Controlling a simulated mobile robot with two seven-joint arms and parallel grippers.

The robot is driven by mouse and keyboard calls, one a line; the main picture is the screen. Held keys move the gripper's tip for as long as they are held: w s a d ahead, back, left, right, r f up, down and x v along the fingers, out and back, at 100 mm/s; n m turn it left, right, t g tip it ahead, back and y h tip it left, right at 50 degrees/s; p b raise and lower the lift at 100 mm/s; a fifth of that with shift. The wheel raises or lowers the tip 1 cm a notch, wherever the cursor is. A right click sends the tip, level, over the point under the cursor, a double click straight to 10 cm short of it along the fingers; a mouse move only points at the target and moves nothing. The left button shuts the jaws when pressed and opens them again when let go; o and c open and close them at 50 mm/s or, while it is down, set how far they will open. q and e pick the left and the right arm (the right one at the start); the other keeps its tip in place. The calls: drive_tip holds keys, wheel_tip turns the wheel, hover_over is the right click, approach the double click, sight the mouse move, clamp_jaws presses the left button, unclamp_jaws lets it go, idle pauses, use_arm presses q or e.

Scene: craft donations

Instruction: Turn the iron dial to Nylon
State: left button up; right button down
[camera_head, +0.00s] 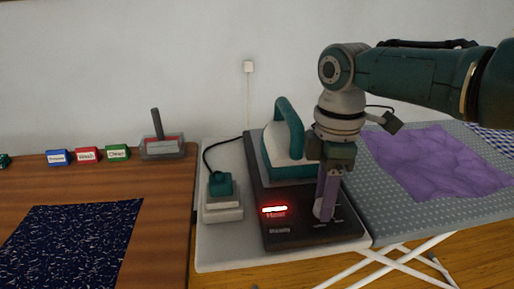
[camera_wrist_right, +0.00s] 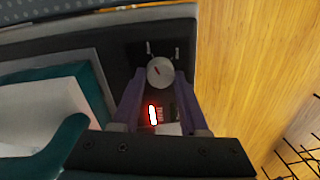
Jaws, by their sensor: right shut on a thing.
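The iron dial is a round pale knob with a small red mark, clearest in the right wrist view (camera_wrist_right: 160,72). It sits on the front right of the dark iron station (camera_head: 285,240). My right gripper (camera_head: 322,213) points down over the station with its purple fingers at the dial. In the wrist view the fingers (camera_wrist_right: 160,82) come up on both sides of the knob and are shut on it. The markings around the dial are too small to read, so I cannot tell which setting the red mark points to. My left gripper is not in view.
A green and white iron (camera_head: 283,150) rests on the station, left of my right gripper. A red light (camera_head: 274,209) glows by the station's label. A small green-topped device (camera_head: 222,200) stands to the left. A purple cloth (camera_head: 435,160) lies on the ironing board (camera_head: 400,220).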

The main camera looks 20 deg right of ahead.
drive_tip(key=shift+m, duration=0.3)
drive_tip(key=shift+c, duration=2.2)
unclamp_jaws()
drive_tip(key=shift+r, duration=0.4)
wheel_tip(320, 180, up, 9)
drive_tip(key=p, duration=0.2)
drive_tip(key=shift+w+d, duration=0.15)
drive_tip(key=shift+w, duration=0.1)
